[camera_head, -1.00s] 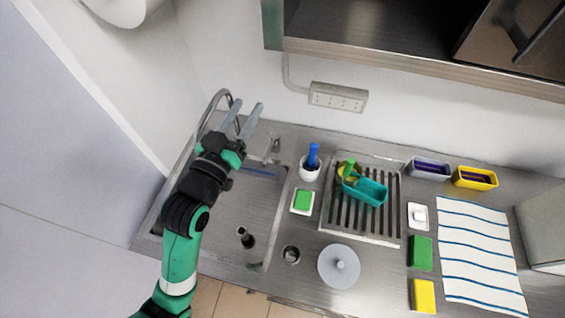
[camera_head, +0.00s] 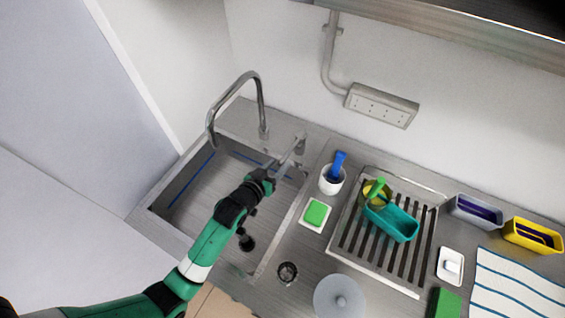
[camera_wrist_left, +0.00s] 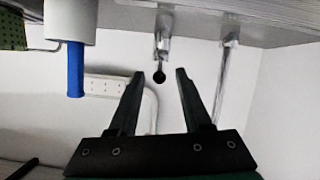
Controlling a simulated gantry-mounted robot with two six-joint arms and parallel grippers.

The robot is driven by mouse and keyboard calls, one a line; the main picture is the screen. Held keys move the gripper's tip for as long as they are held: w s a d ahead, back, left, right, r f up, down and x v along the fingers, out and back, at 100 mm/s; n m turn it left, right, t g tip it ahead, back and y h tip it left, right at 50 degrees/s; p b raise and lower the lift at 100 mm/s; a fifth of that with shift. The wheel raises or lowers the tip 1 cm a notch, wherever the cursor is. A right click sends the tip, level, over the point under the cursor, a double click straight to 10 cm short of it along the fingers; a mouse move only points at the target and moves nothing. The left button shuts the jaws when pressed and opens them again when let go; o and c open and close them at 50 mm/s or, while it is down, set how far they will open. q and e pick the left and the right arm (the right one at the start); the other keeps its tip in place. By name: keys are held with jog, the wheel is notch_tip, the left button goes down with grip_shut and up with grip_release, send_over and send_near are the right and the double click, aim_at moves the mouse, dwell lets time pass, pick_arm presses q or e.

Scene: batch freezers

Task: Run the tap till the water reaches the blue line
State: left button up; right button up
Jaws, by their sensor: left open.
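The tap (camera_head: 261,105) is a chrome gooseneck at the back of the steel sink (camera_head: 150,222). Its lever (camera_head: 300,144) stands to the right of the spout. A blue line (camera_head: 196,176) runs along the sink's inner walls. No running water shows at the spout, and I cannot tell a water level. My left gripper (camera_head: 287,153) is open at the lever, above the sink's back right. In the left wrist view, the lever's dark round end (camera_wrist_left: 159,76) appears between the open fingertips; contact is unclear. My right gripper is out of view.
A white cup with a blue-handled brush (camera_head: 338,163) and a green sponge on a dish (camera_head: 316,213) stand right of the sink. A drying rack (camera_head: 353,243) holds a teal container (camera_head: 392,224). A dark standpipe (camera_head: 246,241) is in the sink. A grey lid (camera_head: 340,299) lies in front.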

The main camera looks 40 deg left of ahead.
aim_at(292, 149)
pick_arm(q)
jog(key=x, duration=0.3)
jog(key=shift+w+b, duration=0.2)
jog(key=shift+b, duration=0.1)
grip_shut()
dwell(1.2)
